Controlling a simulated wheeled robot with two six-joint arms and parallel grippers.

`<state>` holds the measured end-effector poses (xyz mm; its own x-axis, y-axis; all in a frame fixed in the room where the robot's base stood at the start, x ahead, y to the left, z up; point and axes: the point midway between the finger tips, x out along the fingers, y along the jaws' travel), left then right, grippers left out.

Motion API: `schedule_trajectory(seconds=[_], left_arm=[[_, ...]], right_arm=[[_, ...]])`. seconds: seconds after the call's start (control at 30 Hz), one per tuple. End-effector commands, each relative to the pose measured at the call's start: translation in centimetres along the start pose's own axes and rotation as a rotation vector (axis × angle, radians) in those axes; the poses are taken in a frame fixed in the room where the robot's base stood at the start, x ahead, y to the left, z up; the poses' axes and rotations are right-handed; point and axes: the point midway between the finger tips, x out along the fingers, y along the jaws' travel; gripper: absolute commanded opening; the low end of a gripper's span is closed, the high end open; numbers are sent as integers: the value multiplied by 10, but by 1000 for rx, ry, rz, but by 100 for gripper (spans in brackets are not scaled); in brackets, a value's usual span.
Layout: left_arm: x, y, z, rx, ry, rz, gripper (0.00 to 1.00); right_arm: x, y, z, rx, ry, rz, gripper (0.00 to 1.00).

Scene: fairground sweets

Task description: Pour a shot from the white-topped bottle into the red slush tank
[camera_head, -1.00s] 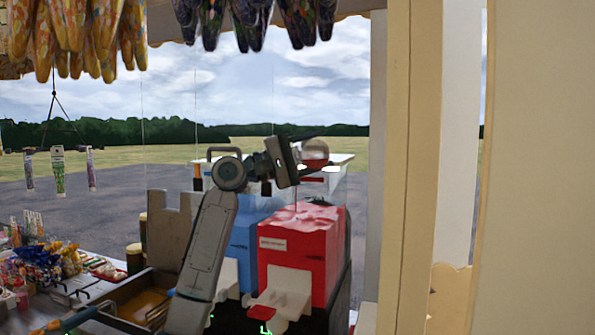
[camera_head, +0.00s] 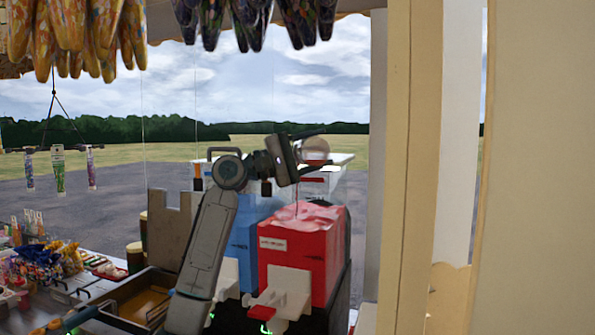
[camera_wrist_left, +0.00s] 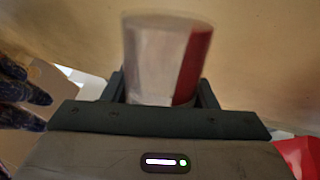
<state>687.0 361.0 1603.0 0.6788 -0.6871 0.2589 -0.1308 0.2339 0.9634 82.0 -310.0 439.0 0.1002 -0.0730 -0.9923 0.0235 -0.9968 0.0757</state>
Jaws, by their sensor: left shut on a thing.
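The red slush tank (camera_head: 300,250) stands at the right of the counter, with a white tap and lever on its front and glossy slush on top. My left gripper (camera_head: 302,161) is above it, shut on a bottle (camera_head: 315,149) that is partly hidden behind the fingers. In the left wrist view the held bottle (camera_wrist_left: 165,58) shows a pale side and a red side between the fingers. Its white top cannot be made out. A thin dark line, apparently a stream of liquid, runs down from the gripper to the slush. My right gripper is out of view.
A blue slush tank (camera_head: 243,240) stands left of the red one, partly behind my left arm. A tray with amber content (camera_head: 145,305) and several sweets (camera_head: 40,260) lie further left. A cream post (camera_head: 410,170) is close on the right.

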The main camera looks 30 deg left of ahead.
Motion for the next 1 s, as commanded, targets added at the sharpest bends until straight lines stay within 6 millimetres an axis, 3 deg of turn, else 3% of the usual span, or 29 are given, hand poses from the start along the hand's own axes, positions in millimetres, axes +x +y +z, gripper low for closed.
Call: schedule_trajectory(seconds=[1.0], left_arm=[[1,6,2,-42,12,0,26]], right_arm=[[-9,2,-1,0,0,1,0]])
